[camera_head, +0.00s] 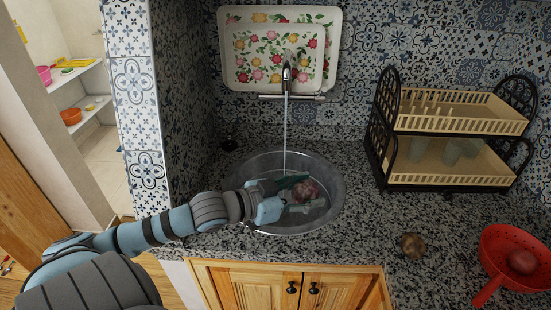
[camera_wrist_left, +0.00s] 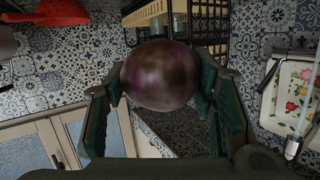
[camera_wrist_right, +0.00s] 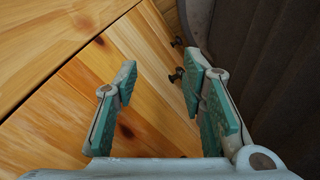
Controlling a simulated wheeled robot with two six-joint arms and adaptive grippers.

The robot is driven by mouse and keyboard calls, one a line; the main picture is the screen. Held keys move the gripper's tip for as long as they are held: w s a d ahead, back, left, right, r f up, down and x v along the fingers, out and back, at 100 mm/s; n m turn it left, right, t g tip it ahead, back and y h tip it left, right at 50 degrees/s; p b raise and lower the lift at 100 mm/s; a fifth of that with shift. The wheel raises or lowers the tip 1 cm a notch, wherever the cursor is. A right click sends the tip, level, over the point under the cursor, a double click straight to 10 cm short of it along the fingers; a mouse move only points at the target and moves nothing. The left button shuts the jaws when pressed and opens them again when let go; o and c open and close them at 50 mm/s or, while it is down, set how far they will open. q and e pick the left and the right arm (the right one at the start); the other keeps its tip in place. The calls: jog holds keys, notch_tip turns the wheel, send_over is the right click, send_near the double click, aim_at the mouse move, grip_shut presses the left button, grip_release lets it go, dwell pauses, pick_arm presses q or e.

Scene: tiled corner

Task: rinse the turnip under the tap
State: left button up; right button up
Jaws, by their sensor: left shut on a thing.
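The turnip (camera_head: 305,190), round and purplish, is held between the fingers of my left gripper (camera_head: 298,194), over the metal sink basin (camera_head: 331,212). In the left wrist view the turnip (camera_wrist_left: 160,75) fills the gap between the finger pads. The tap (camera_head: 286,76) stands at the back wall, and a thin stream of water (camera_head: 285,128) falls from it. The stream comes down just behind and left of the turnip; I cannot tell whether it touches it. My right gripper (camera_wrist_right: 160,105) is open and empty, facing wooden cabinet doors (camera_wrist_right: 125,100); it is outside the head view.
A two-tier dish rack (camera_head: 462,101) with cups stands right of the sink. A brown round object (camera_head: 413,245) lies on the speckled counter (camera_head: 365,226). A red colander (camera_head: 511,240) holding a reddish round item is at the far right. Floral trays (camera_head: 240,50) lean behind the tap.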

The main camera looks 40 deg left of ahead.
pick_arm(q)
jog(key=w+a+r+n+t+y, duration=0.25)
jog(key=a+n+y, duration=0.35)
jog(key=a+y, duration=0.35)
jog(key=w+a+f+b, duration=0.1)
jog(key=w+a+b, duration=0.1)
jog(key=w+a, duration=0.2)
jog(key=w+a+f+b, duration=0.1)
jog(key=w+a, duration=0.3)
jog(key=w, duration=0.5)
jog(key=shift+a+f+b, duration=0.2)
jog(key=shift+b, duration=0.5)
jog(key=shift+t+h, duration=0.25)
jog(key=shift+w+d, duration=0.2)
jog(key=shift+d, duration=0.25)
jog(key=shift+s+a+p, duration=0.3)
jog(key=shift+a+p, duration=0.15)
jog(key=shift+a, duration=0.05)
